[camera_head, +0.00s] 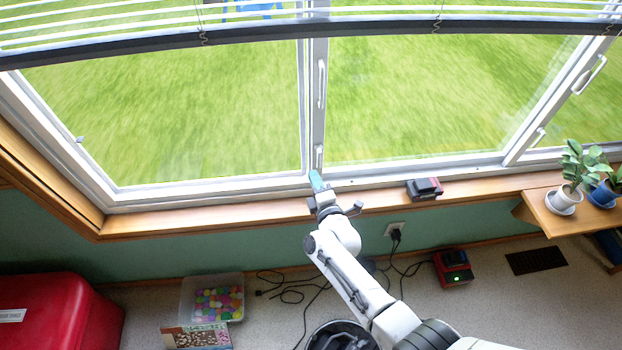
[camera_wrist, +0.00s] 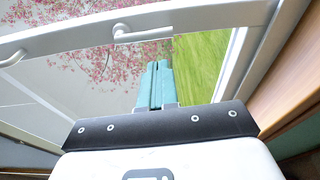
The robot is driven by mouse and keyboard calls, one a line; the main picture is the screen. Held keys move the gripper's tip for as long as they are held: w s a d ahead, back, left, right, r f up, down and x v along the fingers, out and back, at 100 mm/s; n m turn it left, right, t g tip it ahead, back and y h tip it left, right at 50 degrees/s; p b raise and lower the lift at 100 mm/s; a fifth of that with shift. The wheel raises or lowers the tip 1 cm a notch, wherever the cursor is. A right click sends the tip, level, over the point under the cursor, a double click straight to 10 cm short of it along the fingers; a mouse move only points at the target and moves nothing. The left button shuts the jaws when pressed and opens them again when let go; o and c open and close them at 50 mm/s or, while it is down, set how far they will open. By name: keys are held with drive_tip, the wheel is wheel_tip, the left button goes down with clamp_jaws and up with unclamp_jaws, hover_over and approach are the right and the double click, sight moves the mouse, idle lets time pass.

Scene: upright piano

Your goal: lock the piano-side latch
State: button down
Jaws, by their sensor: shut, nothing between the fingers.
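A small white latch (camera_head: 318,156) sits low on the middle window frame. In the wrist view a white lever latch (camera_wrist: 124,34) shows on the frame just beyond my fingertips, its lever pointing right; I cannot tell for certain that it is the same one. My gripper (camera_head: 316,181) has teal fingers, shut and empty, above the sill just below the low latch. The shut fingers (camera_wrist: 156,72) point at the frame in the wrist view; contact with the latch cannot be told. Another latch (camera_head: 539,137) is on the right window. No piano is visible.
The wooden sill (camera_head: 250,213) runs below the windows. A dark red-and-black tool battery (camera_head: 425,188) lies on it, right of my gripper. Potted plants (camera_head: 565,197) stand on a shelf at right. A long pull handle (camera_head: 321,84) is higher on the frame. Blinds (camera_head: 130,38) hang above.

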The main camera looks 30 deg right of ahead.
drive_tip(key=p+v, duration=0.2)
drive_tip(key=v, duration=0.8)
drive_tip(key=shift+s+a+f, duration=0.2)
drive_tip(key=shift+s+a, duration=0.05)
drive_tip(key=shift+a, duration=0.05)
